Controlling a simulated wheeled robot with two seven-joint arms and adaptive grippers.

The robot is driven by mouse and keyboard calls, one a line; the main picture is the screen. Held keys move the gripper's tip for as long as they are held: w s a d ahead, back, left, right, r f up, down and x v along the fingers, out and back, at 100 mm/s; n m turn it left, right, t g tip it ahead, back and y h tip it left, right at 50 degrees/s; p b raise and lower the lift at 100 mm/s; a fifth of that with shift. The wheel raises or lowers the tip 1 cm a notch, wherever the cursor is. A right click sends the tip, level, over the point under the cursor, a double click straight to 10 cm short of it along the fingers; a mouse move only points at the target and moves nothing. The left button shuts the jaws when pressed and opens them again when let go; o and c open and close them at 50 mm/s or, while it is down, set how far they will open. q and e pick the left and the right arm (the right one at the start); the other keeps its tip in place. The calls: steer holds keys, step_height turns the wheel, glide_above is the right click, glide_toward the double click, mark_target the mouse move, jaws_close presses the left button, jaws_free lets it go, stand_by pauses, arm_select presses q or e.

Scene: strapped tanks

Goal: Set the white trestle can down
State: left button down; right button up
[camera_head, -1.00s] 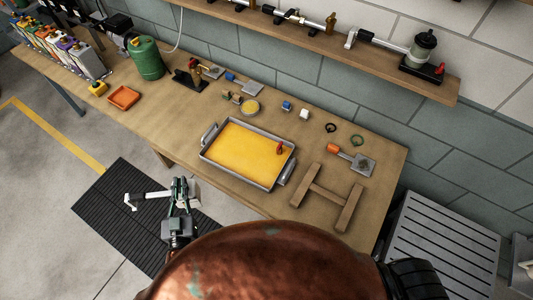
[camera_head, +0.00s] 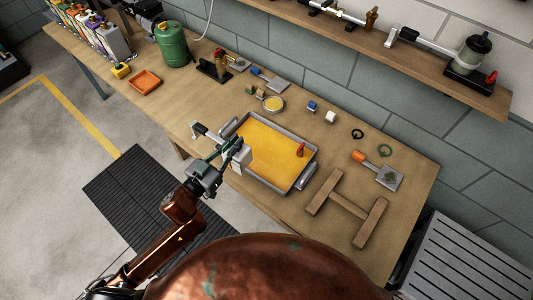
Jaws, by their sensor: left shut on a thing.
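My left gripper (camera_head: 231,148) is shut on a white can (camera_head: 240,160). The can's pale body shows on the near right of the fingers, and a white arm-like part sticks out to the upper left. The fingers hide part of the can. It overlaps the left end of a metal tray (camera_head: 301,179) with a yellow floor; I cannot tell whether it touches the tray. A wooden H-shaped trestle (camera_head: 347,208) lies on the bench to the right of the tray. My right gripper is not in view.
A small red thing (camera_head: 300,150) is in the tray. A green canister (camera_head: 172,44), an orange dish (camera_head: 145,82) and a yellow-topped round dish (camera_head: 273,103) stand on the wooden bench. A shelf (camera_head: 440,70) runs along the wall behind. Bare bench lies left of the tray.

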arm_select(q)
steer(key=w+d+f+b, duration=0.4)
steer(key=w+d+f, duration=0.3)
steer(key=d+f, duration=0.5)
steer(key=shift+w+f+b, duration=0.2)
steer(key=shift+f+b, duration=0.2)
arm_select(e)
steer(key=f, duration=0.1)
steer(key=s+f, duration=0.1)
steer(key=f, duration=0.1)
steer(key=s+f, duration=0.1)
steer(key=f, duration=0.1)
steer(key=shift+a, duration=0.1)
arm_select(q)
steer(key=shift+f, duration=0.15)
steer(key=c, duration=2)
jaws_free()
steer(key=shift+c, duration=0.2)
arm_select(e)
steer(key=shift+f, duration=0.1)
